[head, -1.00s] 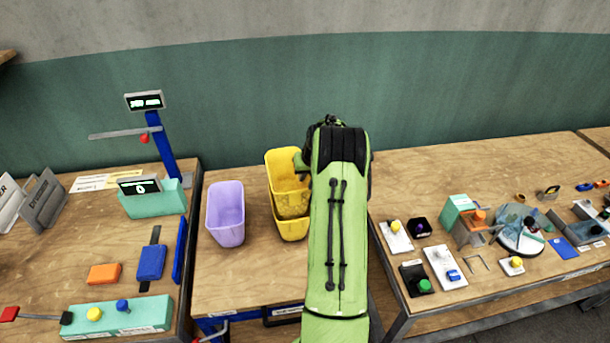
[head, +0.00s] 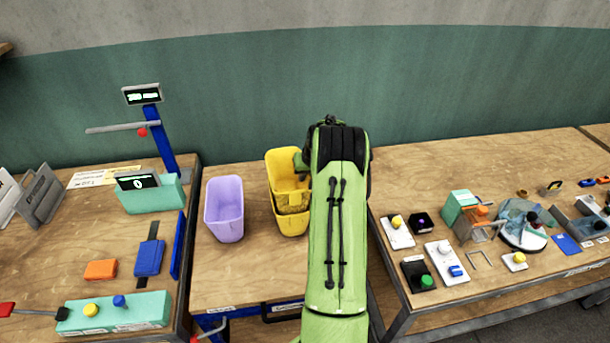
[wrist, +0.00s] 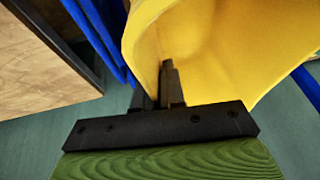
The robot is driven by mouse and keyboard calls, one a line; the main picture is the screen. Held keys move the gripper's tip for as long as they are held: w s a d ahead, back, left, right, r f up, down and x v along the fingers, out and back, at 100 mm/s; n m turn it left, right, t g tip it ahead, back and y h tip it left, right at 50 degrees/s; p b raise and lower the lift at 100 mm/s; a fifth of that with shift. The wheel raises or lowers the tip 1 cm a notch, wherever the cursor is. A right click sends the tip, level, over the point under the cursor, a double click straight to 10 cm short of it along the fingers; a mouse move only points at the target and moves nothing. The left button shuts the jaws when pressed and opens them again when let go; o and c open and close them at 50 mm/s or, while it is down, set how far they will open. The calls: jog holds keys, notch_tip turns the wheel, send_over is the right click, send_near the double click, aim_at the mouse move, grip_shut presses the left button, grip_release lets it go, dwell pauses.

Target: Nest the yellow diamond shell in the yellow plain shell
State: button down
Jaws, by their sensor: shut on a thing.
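Two yellow shells overlap in the head view, partly hidden behind my arm. The upper one (head: 284,166) has a textured lower front wall and looks like the yellow diamond shell. Its lower part sits within the outline of the lower shell, apparently the yellow plain shell (head: 294,224), and its upper part stands well above that rim. How deep it sits and whether they touch cannot be told. My gripper (wrist: 167,83) is shut on a wall of the upper yellow shell, which fills the upper right of the wrist view (wrist: 230,50). In the head view my arm mostly covers the gripper.
A purple shell (head: 224,210) stands just left of the yellow shells on the wooden table (head: 240,275). The left table holds a blue stand (head: 160,135) and teal devices. The right table holds several small parts and fixtures. Bare table lies in front of the shells.

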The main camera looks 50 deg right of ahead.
jog(key=c, duration=1.1)
grip_release()
jog(key=shift+c, duration=0.2)
jog(key=shift+r+p, duration=3.05)
jog(key=shift+r, duration=2)
